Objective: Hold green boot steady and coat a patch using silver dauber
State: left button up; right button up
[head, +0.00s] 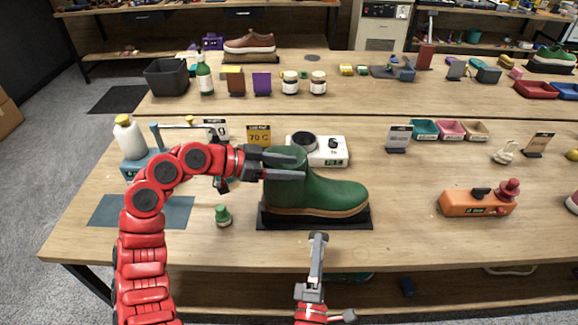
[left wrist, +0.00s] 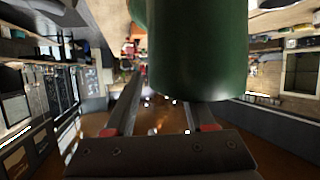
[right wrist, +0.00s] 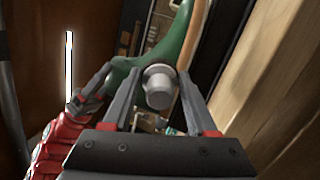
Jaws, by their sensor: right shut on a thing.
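The green boot (head: 320,195) stands on a black stand (head: 362,223), toe to the right. My left gripper (head: 302,168) is at the top of its shaft, fingers apart. In the left wrist view, the shaft (left wrist: 200,50) hides the end of one finger; I cannot tell whether the fingers touch it. My right gripper (head: 318,238) is low in front of the stand. In the right wrist view, it is shut on the silver dauber (right wrist: 158,88), with the boot (right wrist: 178,45) behind. The dauber is not clear in the head view.
A small green-topped container (head: 222,214) stands left of the boot near a blue-grey mat (head: 105,210). A white device (head: 325,150) and a yellow sign (head: 258,137) stand behind. An orange device (head: 475,203) is at right. Table between it and the boot is clear.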

pick_arm(q)
grip_shut()
dwell(1.0)
jog(key=shift+o, duration=0.3)
grip_release()
grip_shut()
dwell(1.2)
